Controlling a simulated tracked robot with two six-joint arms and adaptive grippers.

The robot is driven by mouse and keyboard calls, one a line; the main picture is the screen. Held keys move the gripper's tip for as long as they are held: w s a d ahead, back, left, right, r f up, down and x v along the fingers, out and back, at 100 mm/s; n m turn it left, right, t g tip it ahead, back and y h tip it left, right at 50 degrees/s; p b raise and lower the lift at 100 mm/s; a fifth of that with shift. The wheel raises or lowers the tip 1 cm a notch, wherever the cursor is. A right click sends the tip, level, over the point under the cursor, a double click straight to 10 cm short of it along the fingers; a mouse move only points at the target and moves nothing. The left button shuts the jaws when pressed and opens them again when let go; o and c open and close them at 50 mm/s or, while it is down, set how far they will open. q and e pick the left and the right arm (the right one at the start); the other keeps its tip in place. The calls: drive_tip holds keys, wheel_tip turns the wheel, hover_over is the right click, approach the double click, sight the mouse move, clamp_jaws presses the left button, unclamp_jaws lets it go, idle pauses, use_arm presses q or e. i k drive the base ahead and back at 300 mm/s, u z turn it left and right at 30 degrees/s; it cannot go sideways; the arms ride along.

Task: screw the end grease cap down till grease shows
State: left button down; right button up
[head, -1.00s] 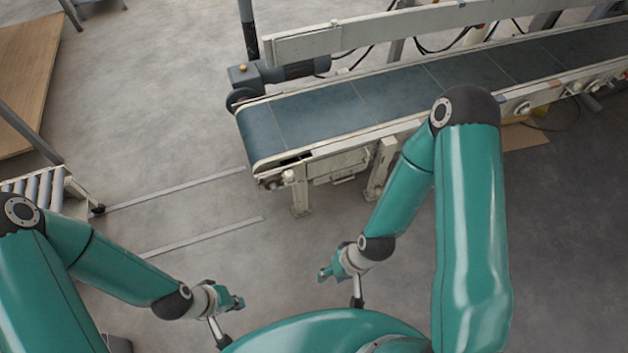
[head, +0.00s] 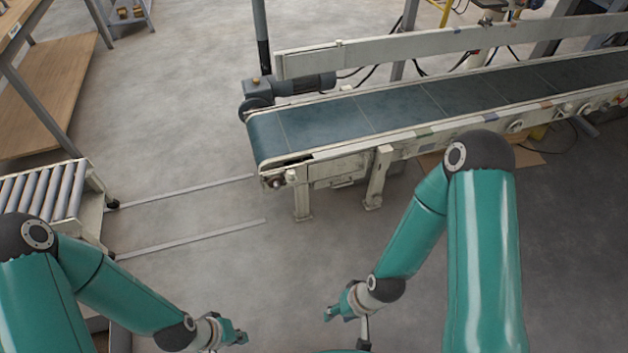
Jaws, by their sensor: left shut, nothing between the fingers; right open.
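The conveyor (head: 340,117) with a dark blue belt runs from the middle to the upper right. Small round fittings (head: 291,176) sit at its near left end, and more lie along its near side. They are too small to tell which is the end grease cap, and no grease can be made out. My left gripper (head: 238,336) is shut and empty at the bottom, over the floor and well short of the conveyor. My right gripper (head: 331,314) is open and empty, also over the floor, below the conveyor's left end. Neither touches anything.
A roller table (head: 88,209) stands at the left, with a wooden-topped bench (head: 45,90) behind it. A motor (head: 290,84) sits at the conveyor's far left corner. Conveyor legs (head: 379,180) reach the floor.

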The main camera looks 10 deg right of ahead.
sight(292, 174)
drive_tip(key=u, duration=0.15)
drive_tip(key=i, duration=0.8)
drive_tip(key=z, duration=0.2)
drive_tip(key=k, duration=0.8)
drive_tip(key=u, duration=0.25)
drive_tip(key=i, duration=0.85)
drive_tip(key=z, duration=0.1)
